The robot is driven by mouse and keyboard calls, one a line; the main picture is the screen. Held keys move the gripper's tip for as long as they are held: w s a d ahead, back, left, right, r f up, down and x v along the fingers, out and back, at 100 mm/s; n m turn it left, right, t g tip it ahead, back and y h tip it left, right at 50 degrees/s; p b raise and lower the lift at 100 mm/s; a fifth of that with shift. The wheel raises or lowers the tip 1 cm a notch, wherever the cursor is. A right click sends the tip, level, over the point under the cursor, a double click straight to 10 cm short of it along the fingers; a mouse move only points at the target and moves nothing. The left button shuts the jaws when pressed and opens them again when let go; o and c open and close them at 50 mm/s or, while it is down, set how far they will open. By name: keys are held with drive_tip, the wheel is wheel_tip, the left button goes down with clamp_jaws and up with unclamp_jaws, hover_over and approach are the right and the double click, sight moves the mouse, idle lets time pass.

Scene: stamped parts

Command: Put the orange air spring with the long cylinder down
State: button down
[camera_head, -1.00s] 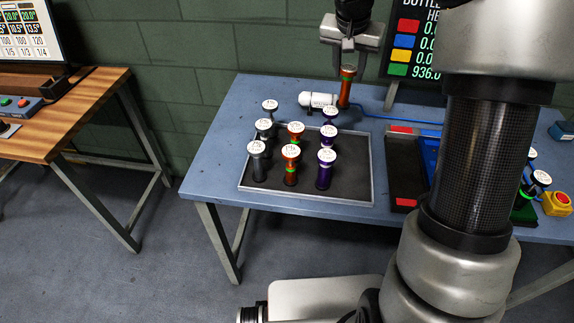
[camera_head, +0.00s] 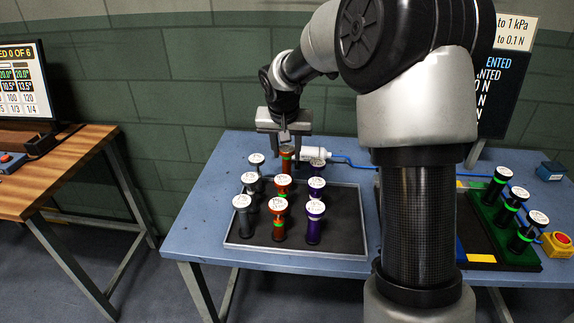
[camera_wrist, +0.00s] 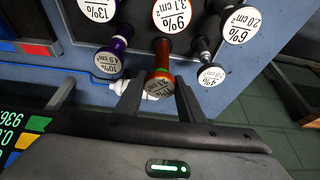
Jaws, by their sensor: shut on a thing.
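My gripper (camera_head: 285,140) points down over the back of the dark tray (camera_head: 345,250) and is shut on an orange air spring (camera_head: 287,154). In the wrist view this air spring (camera_wrist: 162,58) stands between the two fingers, its white label partly visible. It lines up with the back row, between a grey air spring (camera_head: 257,166) and a purple one (camera_head: 317,168). Its lower end is hidden behind another orange air spring (camera_head: 283,186), so I cannot tell whether it touches the tray. A third orange air spring (camera_head: 278,232) stands in front.
Grey and purple air springs stand close on either side. A white cylinder (camera_head: 314,153) with a blue hose lies behind the tray. Right are coloured compartments, several dark air springs (camera_head: 508,208) and a red button (camera_head: 562,238). Blue tabletop (camera_head: 195,215) is bare left of the tray.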

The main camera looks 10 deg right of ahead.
sight(287, 166)
drive_tip(key=shift+f+b, duration=0.3)
drive_tip(key=shift+f, duration=1.45)
drive_tip(key=shift+f, duration=0.1)
drive_tip(key=shift+f, duration=0.15)
drive_tip(key=c, duration=1.2)
unclamp_jaws()
